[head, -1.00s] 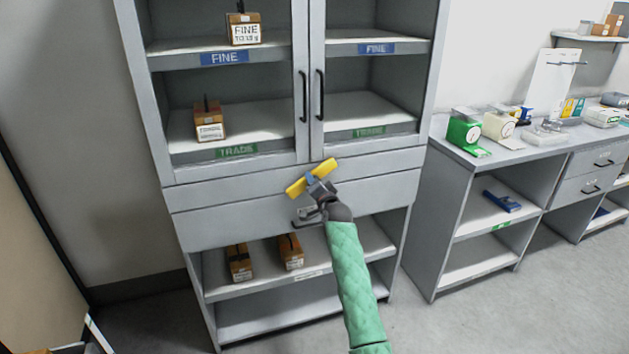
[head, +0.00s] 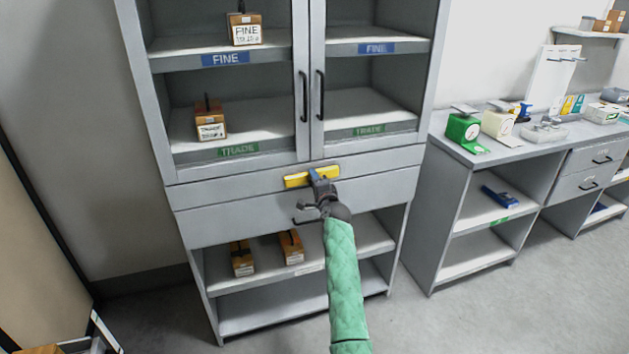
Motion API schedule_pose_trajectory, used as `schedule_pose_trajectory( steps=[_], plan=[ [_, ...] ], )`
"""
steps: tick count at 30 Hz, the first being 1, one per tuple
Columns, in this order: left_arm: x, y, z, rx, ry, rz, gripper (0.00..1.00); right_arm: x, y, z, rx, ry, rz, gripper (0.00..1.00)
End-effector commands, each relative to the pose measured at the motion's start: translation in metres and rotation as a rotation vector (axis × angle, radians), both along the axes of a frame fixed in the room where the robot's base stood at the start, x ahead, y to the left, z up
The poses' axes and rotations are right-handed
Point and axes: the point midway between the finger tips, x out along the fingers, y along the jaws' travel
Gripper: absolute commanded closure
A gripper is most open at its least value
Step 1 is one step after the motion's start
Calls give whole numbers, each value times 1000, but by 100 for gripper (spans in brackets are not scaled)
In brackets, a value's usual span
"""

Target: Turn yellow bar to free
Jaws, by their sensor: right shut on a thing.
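The yellow bar (head: 298,181) is on the grey panel below the cabinet doors. It lies close to level, its right end slightly higher than its left. My right gripper (head: 318,178) is shut on the bar near its middle, and its jaws hide part of it. My green-sleeved right arm comes up from below. My left gripper is not in view.
The grey cabinet (head: 230,195) has two glass doors with black handles (head: 304,96). Boxes stand on its shelves, two of them (head: 242,260) (head: 291,247) below the drawer. A side bench (head: 470,148) with scales stands at the right. Open floor lies in front.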

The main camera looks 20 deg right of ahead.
Motion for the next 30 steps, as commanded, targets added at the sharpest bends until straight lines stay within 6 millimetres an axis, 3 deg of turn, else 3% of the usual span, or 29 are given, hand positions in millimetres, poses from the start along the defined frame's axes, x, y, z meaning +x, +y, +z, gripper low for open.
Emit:
schedule_pose_trajectory(
  steps=[12,13,16,30],
  plan=[
    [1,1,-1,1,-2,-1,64,0,-1,1,6,-2,0,99],
    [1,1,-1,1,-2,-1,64,0,-1,1,5,-2,-1,54],
    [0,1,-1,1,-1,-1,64,0,0,1,5,-1,-1,37],
    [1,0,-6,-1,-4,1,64,-9,-1,1,5,1,-1,37]
  ],
)
